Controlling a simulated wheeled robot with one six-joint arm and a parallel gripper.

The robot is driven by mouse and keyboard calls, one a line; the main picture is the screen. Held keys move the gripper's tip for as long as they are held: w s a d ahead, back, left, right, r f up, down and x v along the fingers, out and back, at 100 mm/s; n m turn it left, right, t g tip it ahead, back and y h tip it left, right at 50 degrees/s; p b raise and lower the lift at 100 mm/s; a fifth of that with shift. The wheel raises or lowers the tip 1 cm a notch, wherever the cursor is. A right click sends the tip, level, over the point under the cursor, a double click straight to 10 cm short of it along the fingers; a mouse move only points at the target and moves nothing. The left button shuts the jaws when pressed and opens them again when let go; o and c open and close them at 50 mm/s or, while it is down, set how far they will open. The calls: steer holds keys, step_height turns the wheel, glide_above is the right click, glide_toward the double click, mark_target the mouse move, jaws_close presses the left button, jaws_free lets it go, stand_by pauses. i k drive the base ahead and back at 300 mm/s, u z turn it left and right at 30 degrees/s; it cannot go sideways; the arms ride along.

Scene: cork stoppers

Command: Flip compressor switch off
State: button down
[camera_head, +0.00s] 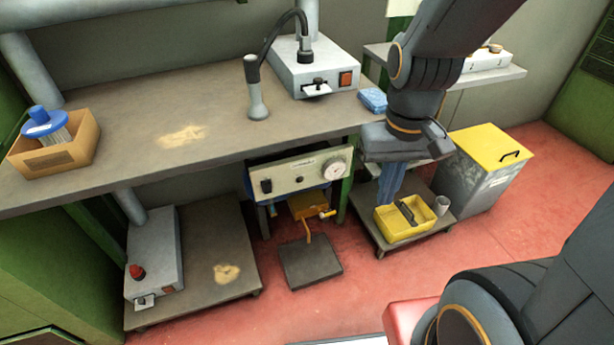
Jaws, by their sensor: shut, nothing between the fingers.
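The likely compressor unit is a pale front panel (297,176) under the workbench, with a round gauge (334,167) at its right. A small black switch (266,186) sits at the panel's left; its position is too small to tell. My gripper (385,145) is at the end of the dark arm coming down from the top right. It is shut and empty, to the right of the panel and apart from the switch.
The workbench (180,92) overhangs the panel. A grey box (312,68) with an orange switch stands on it.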

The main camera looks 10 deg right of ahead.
mark_target(267, 185)
steer(key=k, duration=1.25)
steer(key=u, duration=0.25)
steer(key=i, duration=0.85)
steer(key=z, duration=0.3)
